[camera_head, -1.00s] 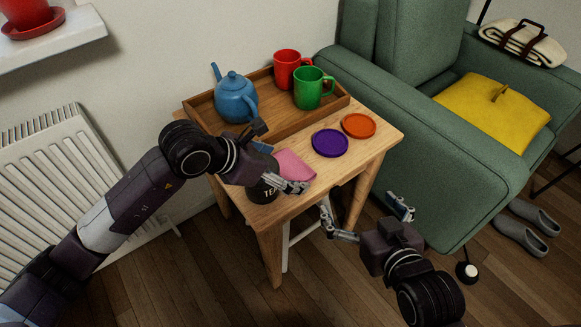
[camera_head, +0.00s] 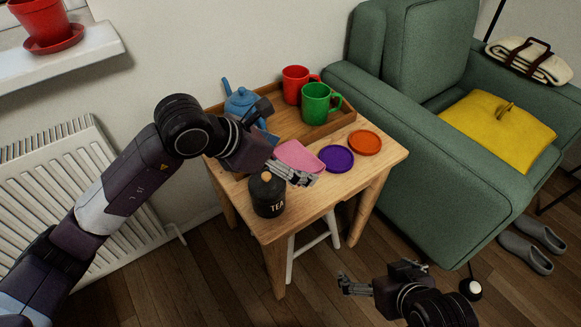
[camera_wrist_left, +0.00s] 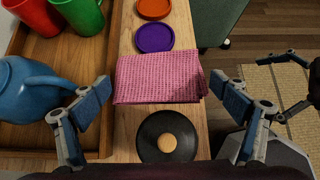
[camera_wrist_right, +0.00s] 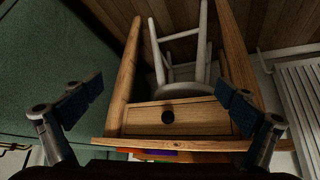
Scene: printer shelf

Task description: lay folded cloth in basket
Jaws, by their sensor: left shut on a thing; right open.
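The pink folded cloth (camera_head: 298,155) is between the fingers of my left gripper (camera_head: 290,158), which is shut on it and appears to hold it above the small wooden table (camera_head: 310,205). In the left wrist view the cloth (camera_wrist_left: 158,78) lies flat across the gap, its side edges close against both finger pads. My right gripper (camera_head: 378,276) is open and empty, low in front of the table's right side. Its wrist view shows the table's drawer front (camera_wrist_right: 185,118) between the spread fingers. I see no basket in these views.
A wooden tray (camera_head: 346,122) on the table holds a blue teapot (camera_head: 240,101), a red mug (camera_head: 297,84) and a green mug (camera_head: 318,104). A black tea canister (camera_head: 267,196), purple coaster (camera_head: 337,158) and orange coaster (camera_head: 365,142) are close by. A green armchair (camera_head: 415,175) stands at the right.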

